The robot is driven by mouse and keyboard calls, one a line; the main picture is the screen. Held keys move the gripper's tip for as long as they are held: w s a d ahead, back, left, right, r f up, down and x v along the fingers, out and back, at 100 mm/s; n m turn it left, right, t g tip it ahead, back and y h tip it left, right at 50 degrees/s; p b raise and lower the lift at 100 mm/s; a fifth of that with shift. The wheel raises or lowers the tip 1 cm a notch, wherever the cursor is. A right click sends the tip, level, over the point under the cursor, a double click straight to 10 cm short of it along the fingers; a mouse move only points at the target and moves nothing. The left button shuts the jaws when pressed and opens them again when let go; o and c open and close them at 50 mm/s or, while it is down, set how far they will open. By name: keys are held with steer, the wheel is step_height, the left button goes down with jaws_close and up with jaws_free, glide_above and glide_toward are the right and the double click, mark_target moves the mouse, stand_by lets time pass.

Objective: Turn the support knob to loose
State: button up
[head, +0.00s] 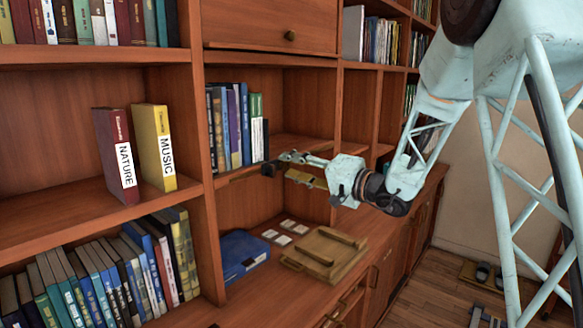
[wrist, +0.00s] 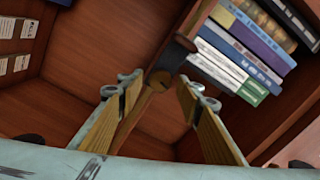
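The support also shows in the head view as a small dark block (head: 269,168) at the end of the book row. My gripper (wrist: 157,92) is open, with one finger on each side of the knob and visible gaps between. In the head view my gripper (head: 287,166) reaches in from the right at the shelf edge. The knob itself is too small to make out there.
Upright books (head: 236,125) stand behind the support. Below are a blue case (head: 243,255), several white cards (head: 283,232) and a wooden box (head: 326,253). NATURE (head: 115,155) and MUSIC (head: 154,147) binders stand left. The shelf board right of the books is mostly bare.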

steer(key=v, duration=1.1)
steer(key=shift+s+d, duration=0.25)
steer(key=shift+d, duration=0.1)
steer(key=s+a+r+n+g, duration=0.1)
steer(key=s+a+g, duration=0.25)
steer(key=s, duration=0.45)
steer(key=s+a+r+n+g, duration=0.15)
steer(key=s+a, duration=0.25)
steer(key=s, duration=0.5)
steer(key=s+f+n+g+h, duration=0.15)
steer(key=s+g+h, duration=0.25)
steer(key=s, duration=1.3)
steer(key=s+d+f+h, duration=0.2)
steer(key=s+d, duration=0.3)
steer(key=s, duration=0.2)
steer(key=s+d+f+h, duration=0.2)
steer(key=s+d+h, duration=0.15)
steer(key=s, duration=0.35)
steer(key=s+d+t+h, duration=0.1)
steer(key=s+d+h, duration=0.1)
steer(key=d, duration=0.5)
steer(key=s+d+m+t+h, duration=0.1)
steer(key=s+d+h, duration=0.1)
steer(key=s+d, duration=0.2)
steer(key=d, duration=0.3)
steer(key=shift+s+d+h+p, duration=0.3)
steer(key=shift+s+h+p, duration=0.05)
steer(key=shift+s, duration=0.05)
